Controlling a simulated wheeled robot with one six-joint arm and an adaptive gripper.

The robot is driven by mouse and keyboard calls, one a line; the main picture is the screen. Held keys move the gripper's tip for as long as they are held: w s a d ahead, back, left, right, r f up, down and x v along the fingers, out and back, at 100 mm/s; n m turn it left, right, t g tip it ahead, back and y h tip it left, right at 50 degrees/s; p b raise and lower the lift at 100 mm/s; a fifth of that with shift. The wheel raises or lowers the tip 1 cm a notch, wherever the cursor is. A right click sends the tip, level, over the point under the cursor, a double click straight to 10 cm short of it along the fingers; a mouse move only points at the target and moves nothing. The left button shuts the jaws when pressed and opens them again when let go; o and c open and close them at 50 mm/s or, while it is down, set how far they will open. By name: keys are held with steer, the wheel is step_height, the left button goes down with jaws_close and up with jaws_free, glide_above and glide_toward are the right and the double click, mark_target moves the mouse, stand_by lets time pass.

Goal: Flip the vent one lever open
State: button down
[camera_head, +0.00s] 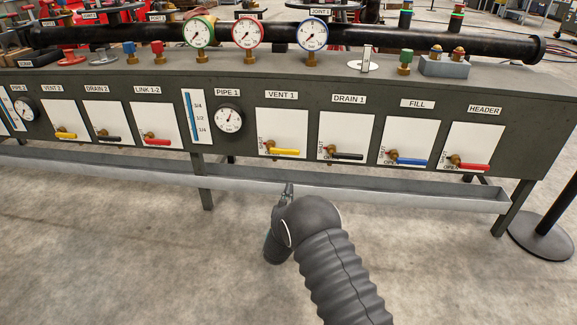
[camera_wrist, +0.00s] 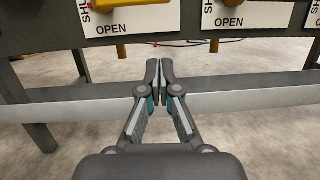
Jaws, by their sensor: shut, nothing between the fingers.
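The VENT 1 lever (camera_head: 286,152) is yellow and lies about level, pointing right from its brass valve on a white plate (camera_head: 282,120). In the wrist view only the lower edge of the yellow lever (camera_wrist: 135,2) shows, cut off by the top of the picture. The word OPEN is printed low on that plate and SHUT runs up its left side. My gripper (camera_head: 289,187) is below the VENT 1 plate, in front of the trough, apart from the lever. In the wrist view my gripper (camera_wrist: 159,65) has its fingertips together with nothing between them.
The black DRAIN 1 lever (camera_head: 347,155), blue FILL lever (camera_head: 408,160) and red HEADER lever (camera_head: 470,165) are to the right. A grey trough (camera_head: 400,196) runs below the panel. A PIPE 1 gauge (camera_head: 229,118) is at left. A post base (camera_head: 545,238) stands at right.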

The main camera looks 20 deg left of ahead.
steer(key=shift+s+a+f+n+y, duration=0.4)
steer(key=shift+a+f+y, duration=0.1)
steer(key=shift+a+f, duration=0.15)
steer(key=shift+w+r, duration=0.1)
steer(key=shift+w, duration=0.05)
steer(key=w+a+r, duration=0.2)
steer(key=w+r, duration=0.4)
steer(key=w, duration=0.3)
steer(key=shift+r+b, duration=0.15)
steer(key=shift+b, duration=0.2)
steer(key=shift+a, duration=0.15)
